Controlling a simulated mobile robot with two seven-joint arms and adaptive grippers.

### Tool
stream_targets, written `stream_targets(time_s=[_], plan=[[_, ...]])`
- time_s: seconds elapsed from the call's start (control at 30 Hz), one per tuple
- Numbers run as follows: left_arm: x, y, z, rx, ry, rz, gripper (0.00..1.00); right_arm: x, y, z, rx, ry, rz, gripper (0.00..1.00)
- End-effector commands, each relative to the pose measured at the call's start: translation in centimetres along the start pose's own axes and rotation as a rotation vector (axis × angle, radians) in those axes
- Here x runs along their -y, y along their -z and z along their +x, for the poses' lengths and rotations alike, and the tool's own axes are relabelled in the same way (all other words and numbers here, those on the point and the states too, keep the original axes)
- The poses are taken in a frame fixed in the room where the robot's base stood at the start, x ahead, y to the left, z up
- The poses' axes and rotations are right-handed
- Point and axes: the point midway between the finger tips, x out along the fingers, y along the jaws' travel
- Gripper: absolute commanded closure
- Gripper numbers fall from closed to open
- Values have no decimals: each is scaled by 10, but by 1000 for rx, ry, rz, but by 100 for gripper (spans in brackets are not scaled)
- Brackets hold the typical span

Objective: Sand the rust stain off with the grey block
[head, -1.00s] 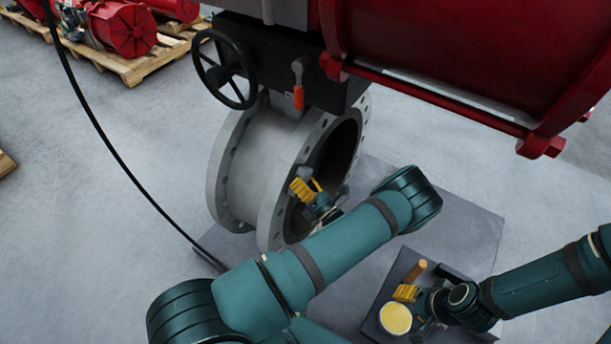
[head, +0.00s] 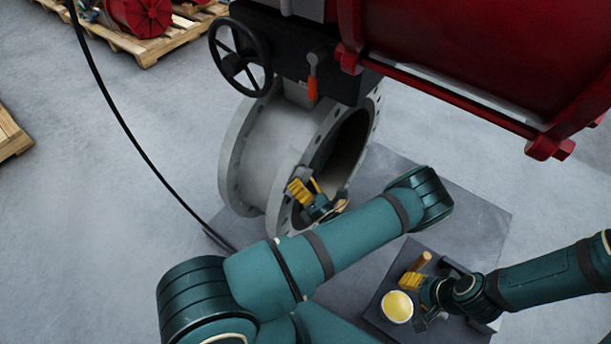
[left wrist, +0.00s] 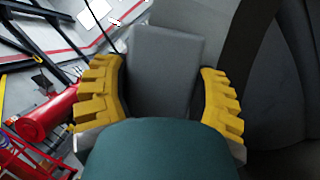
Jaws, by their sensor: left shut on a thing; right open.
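My left gripper (head: 306,188) is at the lower front flange of the grey valve body (head: 262,150), close to its round opening. In the left wrist view, its yellow fingers are shut on the grey block (left wrist: 165,62), a flat-faced slab. Whether the block touches the metal I cannot tell. My right gripper (head: 418,282) is open over the dark tray (head: 375,310), beside a wooden handle and a yellow-topped round container.
The round container (head: 397,307) and wooden handle (head: 422,262) are at the tray. A black cable hangs at left.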

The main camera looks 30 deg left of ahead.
Motion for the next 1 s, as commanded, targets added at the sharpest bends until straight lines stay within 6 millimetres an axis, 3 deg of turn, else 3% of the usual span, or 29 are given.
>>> stream_targets(time_s=[0.43,1.0], plan=[[-5,4,-4,-1,-3,3,70,0,0,-1,0,0,0,53],[-4,-16,-51,1,0,0,70,-2,0,4,0,0,0,53]])
